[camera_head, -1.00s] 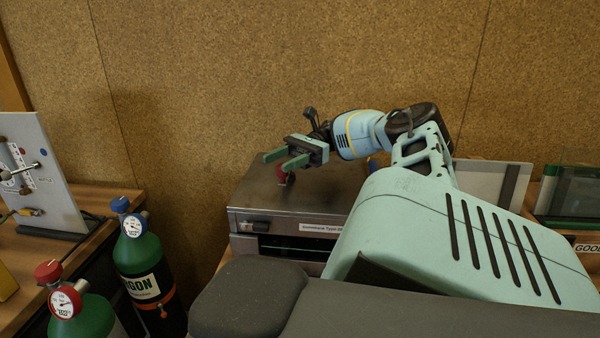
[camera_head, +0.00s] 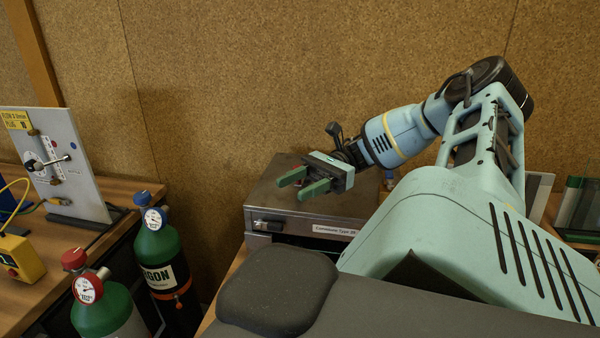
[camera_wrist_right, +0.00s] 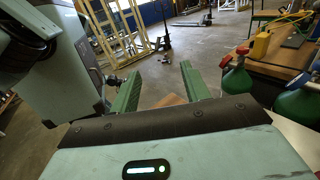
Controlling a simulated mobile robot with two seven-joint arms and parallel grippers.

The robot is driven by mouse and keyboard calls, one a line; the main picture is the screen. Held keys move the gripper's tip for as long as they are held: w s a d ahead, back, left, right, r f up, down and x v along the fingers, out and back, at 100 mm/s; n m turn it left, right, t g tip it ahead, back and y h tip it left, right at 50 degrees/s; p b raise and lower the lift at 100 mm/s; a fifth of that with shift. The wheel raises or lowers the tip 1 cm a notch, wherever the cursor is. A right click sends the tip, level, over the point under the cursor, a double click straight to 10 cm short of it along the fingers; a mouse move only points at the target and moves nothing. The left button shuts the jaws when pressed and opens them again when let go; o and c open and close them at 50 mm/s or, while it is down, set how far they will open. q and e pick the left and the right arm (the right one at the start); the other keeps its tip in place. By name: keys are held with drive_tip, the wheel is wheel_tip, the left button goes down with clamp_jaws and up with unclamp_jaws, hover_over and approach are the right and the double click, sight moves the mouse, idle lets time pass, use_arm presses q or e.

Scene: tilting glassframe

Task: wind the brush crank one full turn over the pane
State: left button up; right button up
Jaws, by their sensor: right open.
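I cannot make out a brush crank or brush for certain in these views. A green-edged, glass-like panel (camera_head: 578,205) stands at the far right, partly cut off; I cannot tell whether it is the pane. My right gripper (camera_head: 302,183) is open and empty, above the front of a grey metal box (camera_head: 285,210). In the right wrist view its two green fingers (camera_wrist_right: 160,88) are apart with nothing held between them. My left gripper is not in view.
Two green gas bottles with gauges, one blue-topped (camera_head: 160,250) and one red-topped (camera_head: 100,308), stand left of the box. A grey upright board (camera_head: 68,175) with a black knob and a yellow device (camera_head: 20,258) are on the left bench. A cork-like wall (camera_head: 250,80) is behind.

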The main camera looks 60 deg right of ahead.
drive_tip(key=shift+s+a, duration=0.35)
drive_tip(key=shift+a, duration=0.3)
idle(0.4)
